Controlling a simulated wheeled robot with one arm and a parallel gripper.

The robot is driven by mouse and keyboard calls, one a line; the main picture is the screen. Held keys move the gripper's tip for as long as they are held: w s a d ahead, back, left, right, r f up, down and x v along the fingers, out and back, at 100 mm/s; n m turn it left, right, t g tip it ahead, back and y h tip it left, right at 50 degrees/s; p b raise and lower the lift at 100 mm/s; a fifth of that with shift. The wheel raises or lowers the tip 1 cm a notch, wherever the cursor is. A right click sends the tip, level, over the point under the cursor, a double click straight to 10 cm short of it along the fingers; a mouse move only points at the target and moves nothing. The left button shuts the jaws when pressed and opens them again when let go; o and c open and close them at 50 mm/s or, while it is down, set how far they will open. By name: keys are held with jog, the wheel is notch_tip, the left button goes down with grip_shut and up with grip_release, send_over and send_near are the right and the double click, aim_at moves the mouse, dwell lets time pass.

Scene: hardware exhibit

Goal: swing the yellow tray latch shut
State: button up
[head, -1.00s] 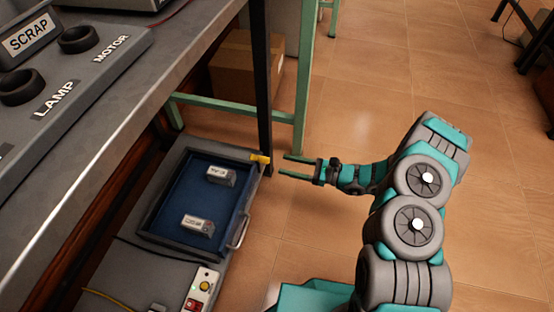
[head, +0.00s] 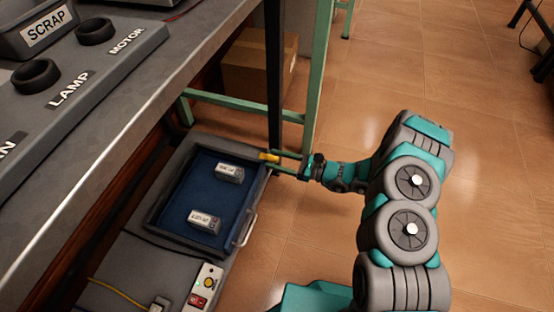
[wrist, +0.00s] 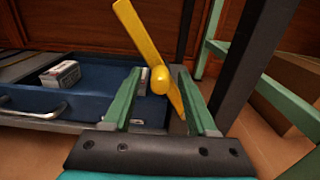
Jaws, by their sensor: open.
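The yellow latch (head: 268,157) sits at the far right corner of the blue tray (head: 185,192). In the wrist view the latch (wrist: 143,38) is a flat yellow bar with a rounded knob, tilted with its upper end to the left. My gripper (head: 275,161) is at the latch, reaching in from the right. In the wrist view its green fingers (wrist: 160,72) are apart, one on each side of the knob. I cannot tell whether either finger touches the latch. Part of the tray's right end is hidden behind the left finger.
Two labelled grey blocks (head: 229,173) lie in the tray, which has a metal handle (head: 247,228) at its front. A dark post (head: 273,75) and a green table leg (head: 318,85) stand just behind. A workbench (head: 165,95) overhangs at left. Open floor (head: 450,90) lies right.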

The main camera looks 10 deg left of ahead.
grip_shut()
dwell(0.3)
dwell(1.0)
